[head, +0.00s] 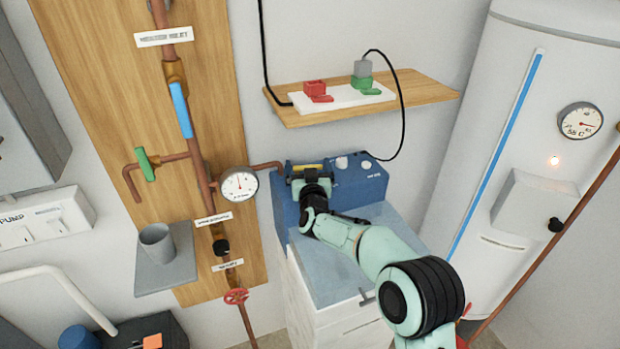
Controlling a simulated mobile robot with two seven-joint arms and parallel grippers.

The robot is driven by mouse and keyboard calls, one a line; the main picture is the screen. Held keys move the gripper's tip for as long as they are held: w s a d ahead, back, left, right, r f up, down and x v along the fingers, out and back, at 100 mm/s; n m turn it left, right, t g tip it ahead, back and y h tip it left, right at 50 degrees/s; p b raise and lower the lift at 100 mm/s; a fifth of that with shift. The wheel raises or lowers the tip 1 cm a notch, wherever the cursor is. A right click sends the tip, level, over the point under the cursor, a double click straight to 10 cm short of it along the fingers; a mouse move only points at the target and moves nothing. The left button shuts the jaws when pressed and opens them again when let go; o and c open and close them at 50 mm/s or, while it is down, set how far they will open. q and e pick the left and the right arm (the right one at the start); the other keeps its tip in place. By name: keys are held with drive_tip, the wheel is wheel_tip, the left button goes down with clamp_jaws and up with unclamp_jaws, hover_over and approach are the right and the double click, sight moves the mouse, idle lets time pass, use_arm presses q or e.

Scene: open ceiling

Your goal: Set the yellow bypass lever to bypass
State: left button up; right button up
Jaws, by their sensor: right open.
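The yellow bypass lever (307,167) shows as a short yellow bar near the top left of the blue unit (362,186). It lies about level in the picture. My right gripper (308,178) is just below the lever in the picture, in front of the blue unit. Its jaws are open, and the fingertips are small and partly hidden by the hand. I cannot tell whether they touch the lever. Any markings by the lever are too small to read. My left gripper is not in view.
A copper pipe with a pressure gauge (239,185) is left of the blue unit. A wooden shelf (430,90) with a black cable hangs above it. A white tank (520,130) stands at right. A grey shelf (180,270) with a cup (157,243) is at left.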

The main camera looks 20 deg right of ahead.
use_arm(q)
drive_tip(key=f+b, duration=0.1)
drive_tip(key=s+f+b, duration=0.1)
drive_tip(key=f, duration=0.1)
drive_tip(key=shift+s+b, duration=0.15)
drive_tip(key=shift+b, duration=0.2)
use_arm(e)
drive_tip(key=v, duration=1.3)
drive_tip(key=shift+s, duration=0.1)
